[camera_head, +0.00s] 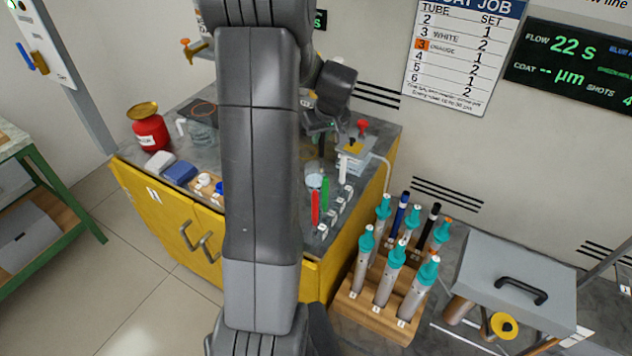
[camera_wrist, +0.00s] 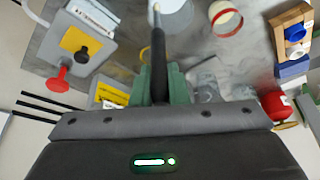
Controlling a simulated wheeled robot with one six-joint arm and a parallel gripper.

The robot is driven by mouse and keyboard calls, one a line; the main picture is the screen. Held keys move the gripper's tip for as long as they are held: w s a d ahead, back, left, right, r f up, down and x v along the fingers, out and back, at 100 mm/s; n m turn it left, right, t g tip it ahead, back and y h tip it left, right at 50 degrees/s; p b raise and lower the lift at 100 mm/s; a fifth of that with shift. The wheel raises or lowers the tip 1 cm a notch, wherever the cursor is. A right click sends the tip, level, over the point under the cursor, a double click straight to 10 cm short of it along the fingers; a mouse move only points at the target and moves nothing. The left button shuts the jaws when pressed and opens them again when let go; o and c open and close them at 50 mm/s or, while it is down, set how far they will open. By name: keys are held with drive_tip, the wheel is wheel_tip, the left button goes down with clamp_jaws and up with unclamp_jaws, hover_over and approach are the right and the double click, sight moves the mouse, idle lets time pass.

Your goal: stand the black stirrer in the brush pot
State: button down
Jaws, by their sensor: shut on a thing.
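My gripper (camera_wrist: 160,84) has green fingers that are shut on the black stirrer (camera_wrist: 158,55). The stirrer is a dark rod with a pale tip that points away from the gripper. In the head view my gripper (camera_head: 320,125) is over the back part of the yellow cabinet's top, partly hidden by my arm. A pale round cup (camera_wrist: 178,14), cut off by the top edge of the wrist view, lies just beyond the stirrer tip; it looks like the brush pot. A pale cup also shows in the head view (camera_head: 314,179). Whether the tip is over its opening I cannot tell.
A red-rimmed pot (camera_wrist: 226,20) is right of the cup. A device with a red knob (camera_wrist: 58,80) stands at left. A wooden rack (camera_head: 375,312) holds several teal-topped tubes.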

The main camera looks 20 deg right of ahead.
wheel_tip(320, 180, down, 2)
drive_tip(key=shift+f+b, duration=0.1)
drive_tip(key=shift+b, duration=0.3)
drive_tip(key=c, duration=1.3)
unclamp_jaws()
drive_tip(key=shift+c, duration=0.2)
drive_tip(key=b+v, duration=0.1)
drive_tip(key=v, duration=1.3)
drive_tip(key=shift+f, duration=0.2)
